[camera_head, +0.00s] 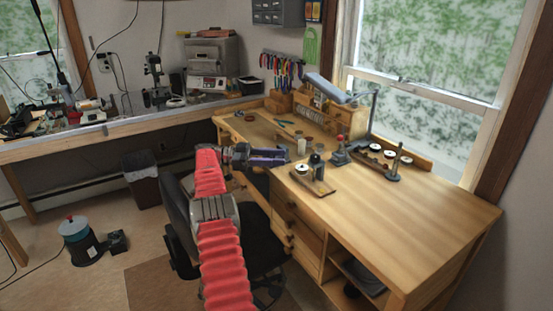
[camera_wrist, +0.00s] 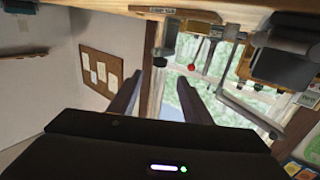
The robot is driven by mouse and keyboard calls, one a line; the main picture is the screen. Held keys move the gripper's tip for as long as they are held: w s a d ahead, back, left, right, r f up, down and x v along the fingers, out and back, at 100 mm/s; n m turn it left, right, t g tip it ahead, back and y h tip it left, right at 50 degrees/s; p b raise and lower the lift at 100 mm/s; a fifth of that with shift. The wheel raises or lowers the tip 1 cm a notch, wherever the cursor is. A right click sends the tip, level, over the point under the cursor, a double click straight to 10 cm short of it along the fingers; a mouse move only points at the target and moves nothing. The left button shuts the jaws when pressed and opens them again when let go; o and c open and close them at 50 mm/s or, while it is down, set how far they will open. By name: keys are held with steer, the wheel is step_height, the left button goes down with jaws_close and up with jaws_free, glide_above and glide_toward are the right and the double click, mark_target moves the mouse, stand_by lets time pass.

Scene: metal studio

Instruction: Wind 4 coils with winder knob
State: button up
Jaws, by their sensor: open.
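A small wooden board (camera_head: 322,188) carries a white spool (camera_head: 301,168) and a dark upright cylinder (camera_head: 317,160) on the bench. Behind it stands a small grey device with a red knob (camera_head: 340,140). I cannot tell for sure which of these is the winder. In the wrist view, which is upside down, the open fingers (camera_wrist: 161,78) point towards a wooden base (camera_wrist: 185,15) with grey metal posts. A red ball (camera_wrist: 190,67) shows there between the posts. No coil is clearly visible.
The wooden bench (camera_head: 420,215) has a clear right half. Small jars (camera_head: 301,146) and pliers lie behind my gripper. A dark chair (camera_head: 262,240) stands below my arm.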

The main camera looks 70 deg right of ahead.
steer(key=shift+w, duration=0.1)
steer(key=w+a+r+n+t+h, duration=0.2)
steer(key=w+a+r+n+t, duration=0.15)
steer(key=w+a+n, duration=0.2)
steer(key=w+a+r+n+t+h, duration=0.1)
steer(key=w+a+r+n+t, duration=0.3)
steer(key=w, duration=0.3)
steer(key=w+a+r+n+t, duration=0.2)
steer(key=w+a+n+t, duration=0.15)
steer(key=a, duration=0.65)
steer(key=w+a+r+n+t, duration=0.1)
steer(key=w+a+n+t, duration=0.2)
steer(key=a, duration=0.6)
steer(key=s+a+f+n+t+y, duration=0.15)
steer(key=a+n, duration=0.35)
steer(key=a, duration=0.7)
steer(key=s+a+n+t+y, duration=0.25)
steer(key=a+n, duration=0.25)
steer(key=a, duration=0.7)
steer(key=s+a+f+n+t+y, duration=0.1)
steer(key=s+a+f+n, duration=0.1)
steer(key=a, duration=0.4)
steer(key=s+a+f+n+t+y, duration=0.1)
steer(key=s+a+f+n+t, duration=0.1)
steer(key=s+a, duration=0.2)
steer(key=s+a+f+n+t+y, duration=0.2)
steer(key=a, duration=0.7)
steer(key=shift+s+f+n, duration=0.3)
steer(key=shift+s+n, duration=0.1)
